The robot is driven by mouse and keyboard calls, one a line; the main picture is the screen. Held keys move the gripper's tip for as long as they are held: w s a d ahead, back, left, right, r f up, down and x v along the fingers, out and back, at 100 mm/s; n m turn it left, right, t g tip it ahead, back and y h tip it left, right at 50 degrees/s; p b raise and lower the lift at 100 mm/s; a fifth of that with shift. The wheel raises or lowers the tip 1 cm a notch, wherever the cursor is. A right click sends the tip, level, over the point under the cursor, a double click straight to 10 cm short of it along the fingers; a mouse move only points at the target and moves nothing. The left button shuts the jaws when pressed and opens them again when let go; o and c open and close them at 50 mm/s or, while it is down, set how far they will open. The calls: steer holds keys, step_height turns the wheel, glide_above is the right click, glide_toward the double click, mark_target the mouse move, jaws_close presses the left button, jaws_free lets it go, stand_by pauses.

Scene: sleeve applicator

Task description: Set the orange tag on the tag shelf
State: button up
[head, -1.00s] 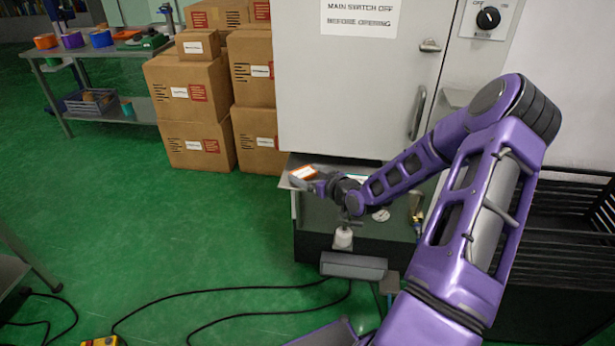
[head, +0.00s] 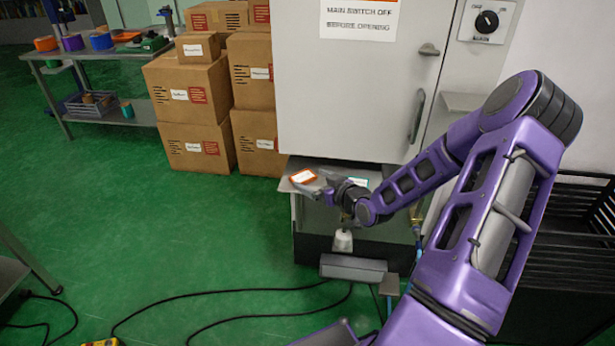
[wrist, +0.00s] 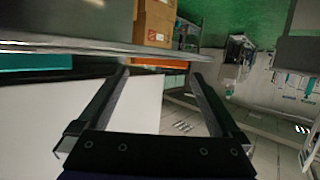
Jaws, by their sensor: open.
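The orange tag (head: 303,176) has an orange rim and a white face. In the head view it is at the left end of the grey tag shelf (head: 285,185) below the cabinet, and appears to rest there. My gripper (head: 318,190) is open just to the right of and in front of the tag. In the wrist view the orange tag (wrist: 160,63) shows as an orange strip just past and between my open fingertips (wrist: 160,74). Nothing is held between the fingers. Contact between tag and shelf cannot be made out clearly.
A teal tag (head: 357,182) lies to the right on the same shelf, partly behind my wrist. A grey cabinet (head: 360,90) rises behind. Cardboard boxes (head: 190,100) stand left; black cables (head: 220,292) cross the floor.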

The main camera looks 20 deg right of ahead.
steer(key=p+v, duration=0.1)
steer(key=v, duration=0.7)
steer(key=shift+s, duration=0.3)
